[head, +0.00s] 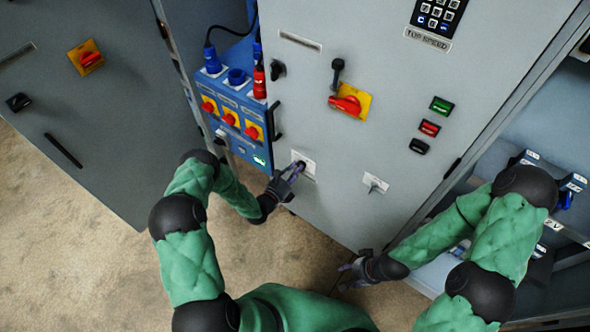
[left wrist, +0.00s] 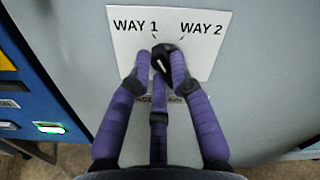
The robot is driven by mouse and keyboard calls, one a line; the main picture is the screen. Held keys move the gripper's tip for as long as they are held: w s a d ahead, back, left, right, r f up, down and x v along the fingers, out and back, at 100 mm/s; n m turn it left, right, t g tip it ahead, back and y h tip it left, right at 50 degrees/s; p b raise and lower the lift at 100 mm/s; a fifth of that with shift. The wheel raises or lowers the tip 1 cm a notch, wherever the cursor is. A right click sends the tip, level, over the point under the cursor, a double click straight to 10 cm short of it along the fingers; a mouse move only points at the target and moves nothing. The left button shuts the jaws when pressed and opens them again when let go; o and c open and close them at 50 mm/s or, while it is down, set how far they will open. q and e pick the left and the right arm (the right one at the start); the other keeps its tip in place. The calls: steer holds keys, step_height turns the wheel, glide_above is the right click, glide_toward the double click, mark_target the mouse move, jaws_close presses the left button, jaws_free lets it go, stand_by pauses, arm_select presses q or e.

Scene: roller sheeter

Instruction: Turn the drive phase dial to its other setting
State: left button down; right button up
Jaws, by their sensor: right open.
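The drive phase dial is a small black knob on a white plate (head: 309,167) low on the grey cabinet door. In the left wrist view the plate (left wrist: 125,45) reads WAY 1 at left and WAY 2 at right, and the knob (left wrist: 163,52) sits below the marks. My left gripper (left wrist: 163,68) has purple fingers closed on both sides of the knob; they hide much of it and the label underneath. Which mark the knob points at is hard to tell. In the head view my left gripper (head: 296,170) is at the plate. My right gripper (head: 346,270) is open and empty, near the door's lower edge.
A red-on-yellow switch (head: 350,103), a small key-like switch (head: 375,184), several push buttons (head: 429,127) and a keypad (head: 438,15) are on the same door. A blue socket panel (head: 232,112) stands just left. Open shelving (head: 545,105) is at right.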

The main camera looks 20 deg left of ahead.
arm_select(q)
steer(key=shift+m, duration=0.3)
steer(key=m, duration=0.3)
steer(key=m+p, duration=0.1)
steer(key=m, duration=0.7)
steer(key=shift+s+d+r+p, duration=0.15)
steer(key=shift+d+r+p, duration=0.05)
steer(key=shift+d+p, duration=0.15)
steer(key=shift+m, duration=0.3)
steer(key=c, duration=1.1)
jaws_free()
steer(key=v, duration=1.2)
